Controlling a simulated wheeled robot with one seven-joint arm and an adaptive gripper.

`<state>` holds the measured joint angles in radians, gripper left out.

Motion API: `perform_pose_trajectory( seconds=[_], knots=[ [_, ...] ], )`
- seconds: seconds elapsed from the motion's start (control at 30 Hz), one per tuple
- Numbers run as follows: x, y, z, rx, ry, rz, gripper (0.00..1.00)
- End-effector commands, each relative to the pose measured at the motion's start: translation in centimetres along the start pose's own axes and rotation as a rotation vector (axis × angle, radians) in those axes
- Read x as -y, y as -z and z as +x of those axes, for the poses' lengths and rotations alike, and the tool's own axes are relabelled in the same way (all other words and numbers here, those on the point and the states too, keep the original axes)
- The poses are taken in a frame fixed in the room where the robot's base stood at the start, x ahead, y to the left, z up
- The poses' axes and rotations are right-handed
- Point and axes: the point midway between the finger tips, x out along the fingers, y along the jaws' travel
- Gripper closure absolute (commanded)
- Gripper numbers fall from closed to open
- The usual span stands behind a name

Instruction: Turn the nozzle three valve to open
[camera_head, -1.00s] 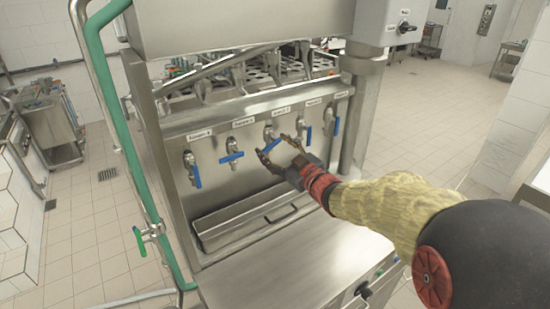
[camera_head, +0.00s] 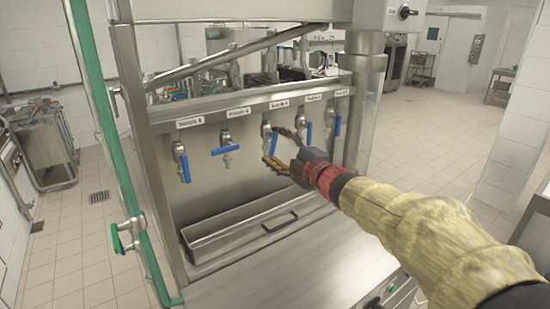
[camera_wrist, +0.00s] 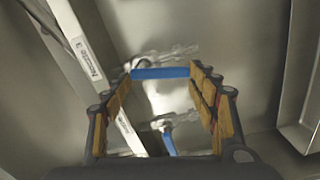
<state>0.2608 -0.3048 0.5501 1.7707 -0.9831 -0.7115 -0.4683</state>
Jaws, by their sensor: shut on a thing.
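The nozzle three valve (camera_head: 267,128) is the middle one in the row on the steel panel. Its blue handle (camera_head: 270,146) slants steeply downward in the head view. My gripper (camera_head: 278,148) is at this handle, one finger above and one below. In the wrist view the blue handle (camera_wrist: 160,73) spans the gap between my fingers (camera_wrist: 162,95) near their tips. My gripper is shut on the handle. Part of the valve body is hidden behind my fingers. A second blue handle (camera_wrist: 169,142) shows lower down between the fingers.
Neighbouring valves have blue handles: one hangs down at far left (camera_head: 184,168), one lies crosswise (camera_head: 225,150), and one hangs down on the right (camera_head: 309,133). A drip tray (camera_head: 215,234) with a bar handle sits below. A green pipe (camera_head: 110,140) stands at left.

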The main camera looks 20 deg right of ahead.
Motion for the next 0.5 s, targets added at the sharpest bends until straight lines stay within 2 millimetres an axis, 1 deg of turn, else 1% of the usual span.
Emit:
perform_pose_trajectory(
  seconds=[0.03, 0.2, 0.5],
  knots=[
    [0.44, -0.22, 0.0, 0.001, 0.0, -0.037, 0.67],
    [0.46, -0.42, 0.01, 0.0, 0.001, -0.143, 0.67],
    [0.36, -0.63, 0.02, 0.0, 0.002, -0.248, 0.67]
  ],
)
